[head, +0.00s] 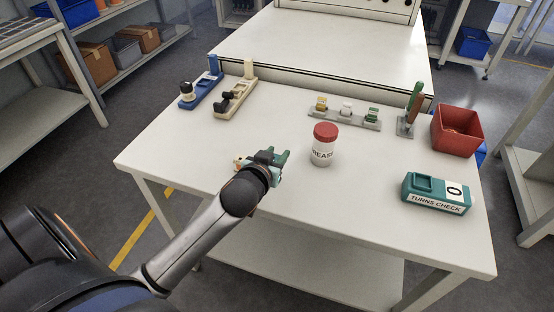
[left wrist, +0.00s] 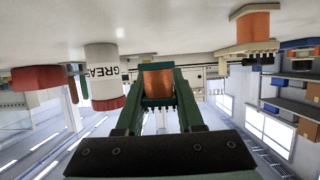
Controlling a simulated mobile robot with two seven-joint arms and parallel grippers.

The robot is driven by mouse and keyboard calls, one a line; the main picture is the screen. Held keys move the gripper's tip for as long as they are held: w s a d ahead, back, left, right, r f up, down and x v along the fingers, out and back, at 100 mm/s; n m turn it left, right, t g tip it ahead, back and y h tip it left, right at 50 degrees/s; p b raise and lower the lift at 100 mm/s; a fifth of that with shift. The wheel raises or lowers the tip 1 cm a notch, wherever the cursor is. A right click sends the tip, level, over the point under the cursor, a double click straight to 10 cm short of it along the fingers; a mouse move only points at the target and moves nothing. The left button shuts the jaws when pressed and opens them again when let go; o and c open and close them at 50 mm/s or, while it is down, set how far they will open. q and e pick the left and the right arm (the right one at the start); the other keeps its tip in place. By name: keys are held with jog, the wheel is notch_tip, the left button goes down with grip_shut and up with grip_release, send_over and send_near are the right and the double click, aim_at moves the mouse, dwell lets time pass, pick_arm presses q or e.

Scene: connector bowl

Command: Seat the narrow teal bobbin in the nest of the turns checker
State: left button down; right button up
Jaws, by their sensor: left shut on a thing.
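My left gripper (head: 272,160) is shut on a teal bobbin wound with copper wire. In the left wrist view, which is upside down, the copper winding of the teal bobbin (left wrist: 158,82) shows between the green fingers (left wrist: 157,100). The gripper is over the front left of the table, left of the grease jar. The turns checker (head: 435,205) is a teal box at the right of the table, well apart from the gripper. Its nest (head: 424,183) is an empty-looking recess on top, beside a panel reading 0. My right gripper is not in view.
A red-lidded grease jar (head: 324,150) stands between gripper and checker. A cream-flanged copper bobbin (left wrist: 260,28) stands left of the gripper. Behind are a blue fixture (head: 205,88), a cream fixture (head: 236,97), a grey rack (head: 345,118) of small pieces and a red bin (head: 457,130).

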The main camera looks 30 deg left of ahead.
pick_arm(q)
jog(key=s+r, duration=0.2)
jog(key=s+d+r+p, duration=0.1)
jog(key=r, duration=0.1)
jog(key=shift+s+d+r, duration=0.1)
jog(key=shift+s+r, duration=0.2)
jog(key=shift+s, duration=0.05)
jog(key=p+v, duration=0.5)
jog(key=v, duration=0.5)
jog(key=shift+d+r, duration=0.3)
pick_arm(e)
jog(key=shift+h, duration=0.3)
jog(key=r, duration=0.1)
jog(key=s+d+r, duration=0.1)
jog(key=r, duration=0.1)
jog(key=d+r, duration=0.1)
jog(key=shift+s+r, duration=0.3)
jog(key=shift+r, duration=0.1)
